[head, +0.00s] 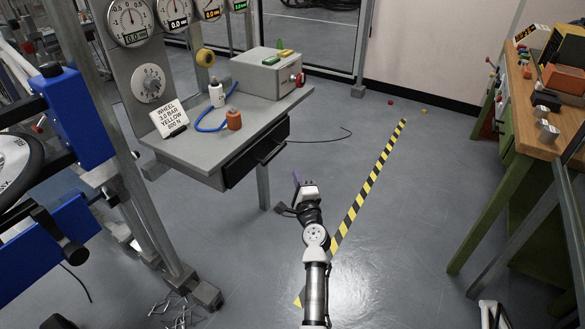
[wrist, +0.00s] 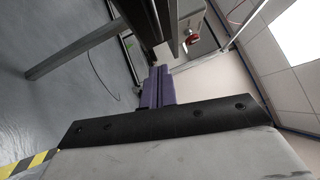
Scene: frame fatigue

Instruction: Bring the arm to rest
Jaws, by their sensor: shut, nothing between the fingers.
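My arm reaches forward from the bottom of the head view over the grey floor. My gripper (head: 297,177) is at its far end, right of the grey instrument bench and below its top. In the wrist view the two purple fingers (wrist: 157,88) lie side by side, shut with nothing between them. The gripper appears apart from the bench and its leg.
A striped floor line (head: 368,185) runs right of my arm. A green workbench (head: 490,190) stands far right.

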